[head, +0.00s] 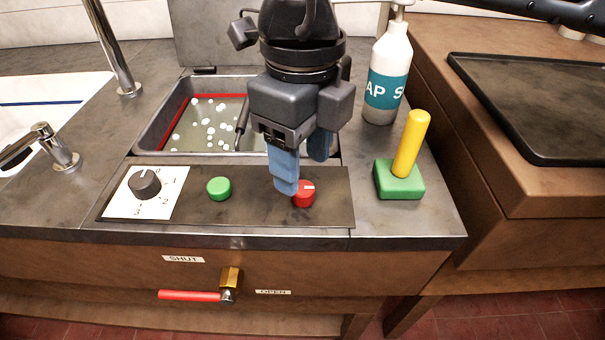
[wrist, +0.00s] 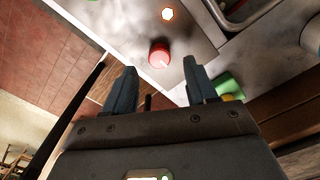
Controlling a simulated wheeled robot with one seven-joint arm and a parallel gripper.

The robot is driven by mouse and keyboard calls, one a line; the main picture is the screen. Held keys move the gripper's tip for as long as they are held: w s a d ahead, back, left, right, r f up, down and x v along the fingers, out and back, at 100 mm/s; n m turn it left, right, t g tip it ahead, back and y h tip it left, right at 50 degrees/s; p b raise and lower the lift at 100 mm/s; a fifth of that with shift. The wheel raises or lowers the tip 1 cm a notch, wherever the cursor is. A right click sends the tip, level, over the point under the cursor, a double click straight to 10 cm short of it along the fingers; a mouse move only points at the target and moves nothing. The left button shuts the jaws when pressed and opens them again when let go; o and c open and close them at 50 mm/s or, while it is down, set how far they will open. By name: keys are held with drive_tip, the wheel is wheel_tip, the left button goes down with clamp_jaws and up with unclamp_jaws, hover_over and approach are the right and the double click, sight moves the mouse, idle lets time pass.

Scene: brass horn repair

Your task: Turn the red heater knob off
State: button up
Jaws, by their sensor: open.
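The red heater knob (head: 304,196) sits on the dark control strip at the front of the counter, with a white pointer mark on its top. It also shows in the wrist view (wrist: 159,54), beyond and roughly between the fingertips. My gripper (head: 302,174) is open and empty, its two blue fingers pointing down just above and behind the knob. The near finger covers part of the knob's left side in the head view. In the wrist view my gripper (wrist: 160,70) shows a gap between its fingers. I cannot tell whether a finger touches the knob.
A green button (head: 219,188) and a black dial (head: 145,183) lie left on the strip. A basin (head: 152,138) with white balls is behind. Right stand a green block (head: 399,186) with a yellow rod (head: 411,143) and a soap bottle (head: 388,65). A red-handled valve (head: 190,295) is below.

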sight(303, 187)
drive_tip(key=shift+f, duration=2.05)
drive_tip(key=shift+c, duration=0.3)
drive_tip(key=c, duration=1)
